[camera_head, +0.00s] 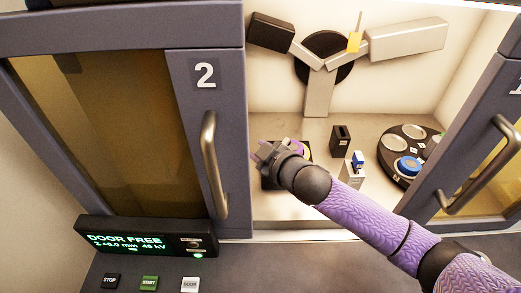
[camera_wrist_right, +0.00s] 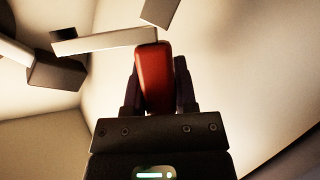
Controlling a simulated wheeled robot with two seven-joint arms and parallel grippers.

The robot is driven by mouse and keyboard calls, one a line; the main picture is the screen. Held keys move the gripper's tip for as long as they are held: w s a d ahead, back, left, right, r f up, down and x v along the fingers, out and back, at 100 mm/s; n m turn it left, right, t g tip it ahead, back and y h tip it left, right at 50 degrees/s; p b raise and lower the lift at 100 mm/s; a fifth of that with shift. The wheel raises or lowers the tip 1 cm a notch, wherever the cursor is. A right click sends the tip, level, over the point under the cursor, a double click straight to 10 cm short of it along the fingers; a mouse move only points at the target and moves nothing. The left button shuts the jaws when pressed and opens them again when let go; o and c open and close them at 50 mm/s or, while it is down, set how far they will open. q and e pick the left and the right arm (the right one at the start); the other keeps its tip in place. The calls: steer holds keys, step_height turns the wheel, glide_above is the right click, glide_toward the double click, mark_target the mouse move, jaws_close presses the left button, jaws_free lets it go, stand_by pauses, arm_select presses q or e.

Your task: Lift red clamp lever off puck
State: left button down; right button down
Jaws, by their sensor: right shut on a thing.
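The red clamp lever (camera_wrist_right: 155,75) stands between the two dark fingers of my right gripper in the right wrist view, and the gripper (camera_wrist_right: 158,92) is shut on it. In the head view, my right gripper (camera_head: 264,156) is inside the open cabinet, near its left side. It is over a dark block with a yellow edge (camera_head: 308,152), which it and the wrist partly hide. I cannot make out the lever or a puck under the gripper there. My left gripper is not in view.
A round black tray (camera_head: 384,157) with pale discs and a blue round part (camera_head: 408,166) is at right. A black slotted block (camera_head: 340,141) and a small blue-topped block (camera_head: 357,163) stand between. The door numbered 2 (camera_head: 205,75) is close on the left. A branching fixture (camera_head: 321,85) is at the back.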

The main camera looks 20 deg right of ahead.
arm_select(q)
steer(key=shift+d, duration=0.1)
arm_select(e)
steer(key=n, duration=0.1)
steer(key=a+f+n+t+h, duration=0.1)
steer(key=n, duration=0.1)
steer(key=shift+s+f+t+h, duration=0.2)
steer(key=shift+s+t+h, duration=0.1)
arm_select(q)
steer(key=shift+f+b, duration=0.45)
arm_select(e)
steer(key=shift+a+f+n, duration=0.1)
steer(key=shift+a+n, duration=0.05)
steer(key=shift+n, duration=0.55)
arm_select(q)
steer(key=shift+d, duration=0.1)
arm_select(e)
steer(key=shift+c, duration=2)
jaws_free()
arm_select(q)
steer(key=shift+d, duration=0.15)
